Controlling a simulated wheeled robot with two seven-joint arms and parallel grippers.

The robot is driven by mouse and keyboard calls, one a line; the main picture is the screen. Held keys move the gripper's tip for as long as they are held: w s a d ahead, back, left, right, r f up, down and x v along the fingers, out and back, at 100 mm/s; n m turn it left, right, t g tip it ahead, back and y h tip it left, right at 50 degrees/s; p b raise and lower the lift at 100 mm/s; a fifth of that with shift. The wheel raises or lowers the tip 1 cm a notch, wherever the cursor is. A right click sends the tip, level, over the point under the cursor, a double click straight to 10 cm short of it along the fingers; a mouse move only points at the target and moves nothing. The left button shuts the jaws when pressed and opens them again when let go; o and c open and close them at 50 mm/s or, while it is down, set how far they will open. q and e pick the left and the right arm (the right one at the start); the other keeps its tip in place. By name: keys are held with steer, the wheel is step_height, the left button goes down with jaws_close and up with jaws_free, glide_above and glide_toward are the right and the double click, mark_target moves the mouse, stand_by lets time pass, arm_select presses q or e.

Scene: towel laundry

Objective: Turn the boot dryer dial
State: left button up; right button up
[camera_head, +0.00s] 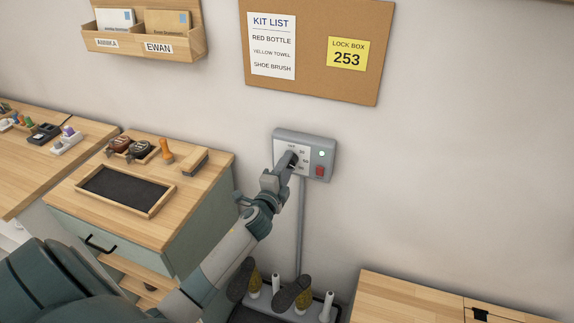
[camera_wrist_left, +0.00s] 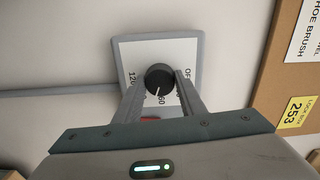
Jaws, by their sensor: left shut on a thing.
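The boot dryer's control box (camera_head: 328,153) is a grey wall panel with a white dial face, a red switch (camera_head: 319,170) and a small light. My left gripper (camera_head: 291,159) reaches the dial face and covers the dial in the head view. In the left wrist view the black round dial (camera_wrist_left: 159,79) sits between the two fingers of my left gripper (camera_wrist_left: 160,88), which is shut on it. A white mark on the dial points towards the lower part of the face, near "60". "OFF" and "120" are partly hidden by the fingers. My right gripper is not in view.
A conduit (camera_head: 300,230) runs down from the box to the boot dryer (camera_head: 338,312), where boots stand upside down on posts. A wooden-topped cabinet (camera_head: 218,172) stands left, another wooden surface (camera_head: 430,300) right. A corkboard (camera_head: 310,80) hangs above.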

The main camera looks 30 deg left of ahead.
arm_select(q)
steer(key=m, duration=0.4)
steer(key=shift+m+p, duration=0.3)
steer(key=shift+p, duration=0.05)
stand_by(0.3)
steer(key=o, duration=1)
steer(key=shift+o, duration=0.2)
steer(key=shift+s, duration=0.1)
steer(key=b+v, duration=0.4)
steer(key=v, duration=1.3)
steer(key=shift+s+f, duration=0.1)
steer(key=shift+f, duration=0.05)
